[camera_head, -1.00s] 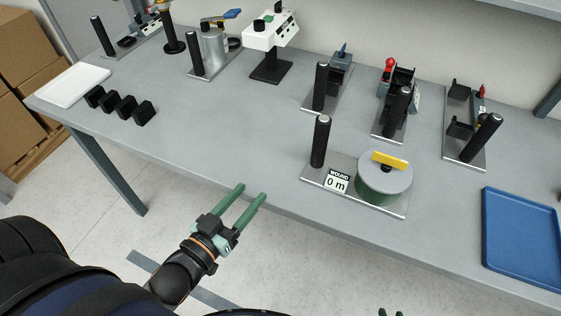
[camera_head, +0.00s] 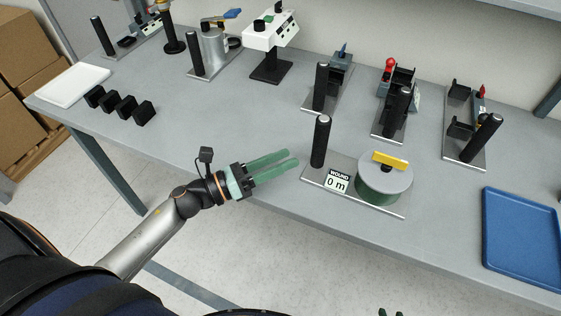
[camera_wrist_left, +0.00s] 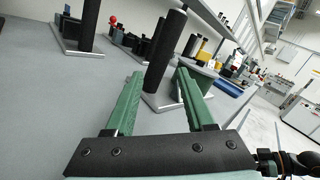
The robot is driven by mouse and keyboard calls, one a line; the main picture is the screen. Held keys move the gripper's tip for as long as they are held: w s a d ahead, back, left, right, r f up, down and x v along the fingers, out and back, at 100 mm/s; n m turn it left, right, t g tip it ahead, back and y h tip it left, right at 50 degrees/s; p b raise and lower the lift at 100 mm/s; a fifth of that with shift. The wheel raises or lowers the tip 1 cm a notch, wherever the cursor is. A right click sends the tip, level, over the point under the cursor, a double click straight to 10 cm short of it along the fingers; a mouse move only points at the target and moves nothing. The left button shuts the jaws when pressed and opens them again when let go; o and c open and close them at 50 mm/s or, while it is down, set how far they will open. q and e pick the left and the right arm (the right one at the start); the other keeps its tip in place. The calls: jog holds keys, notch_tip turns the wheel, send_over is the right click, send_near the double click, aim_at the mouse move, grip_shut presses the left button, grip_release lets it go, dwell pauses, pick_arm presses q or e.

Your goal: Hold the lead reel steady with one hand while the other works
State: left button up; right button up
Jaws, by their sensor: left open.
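The lead reel (camera_head: 378,191) is a green drum with a grey top and a yellow crank bar (camera_head: 389,160). It sits on a metal base plate (camera_head: 314,176) with a black upright post (camera_head: 320,142) and a sign reading "WOUND 0 m" (camera_head: 337,181). My left gripper (camera_head: 293,158) is open and empty, just left of the post and apart from it. In the left wrist view the post (camera_wrist_left: 165,55) shows beyond and between the open fingers (camera_wrist_left: 160,92). The reel is partly hidden there by the right finger. Only the tips of my right gripper (camera_head: 390,312) show at the bottom edge.
A blue tray (camera_head: 522,238) lies at the right. Several fixtures with black posts stand along the back. A white tray (camera_head: 72,86) and several black blocks (camera_head: 119,105) are at the left. The table's middle is clear.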

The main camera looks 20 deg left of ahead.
aim_at(329, 160)
pick_arm(q)
jog(key=m, duration=0.2)
jog(key=w+m+g, duration=0.1)
jog(key=m, duration=0.1)
jog(key=shift+a+f+m+h, duration=0.1)
jog(key=shift+m+h, duration=0.2)
jog(key=shift+h, duration=0.1)
jog(key=shift+s+f+m+g, duration=0.1)
jog(key=shift+f+m+g, duration=0.4)
jog(key=shift+f+m, duration=0.25)
jog(key=shift+m, duration=0.25)
jog(key=x, duration=1.1)
jog(key=shift+w+d+f, duration=0.2)
jog(key=shift+w+d, duration=0.05)
jog(key=shift+w, duration=0.1)
grip_shut()
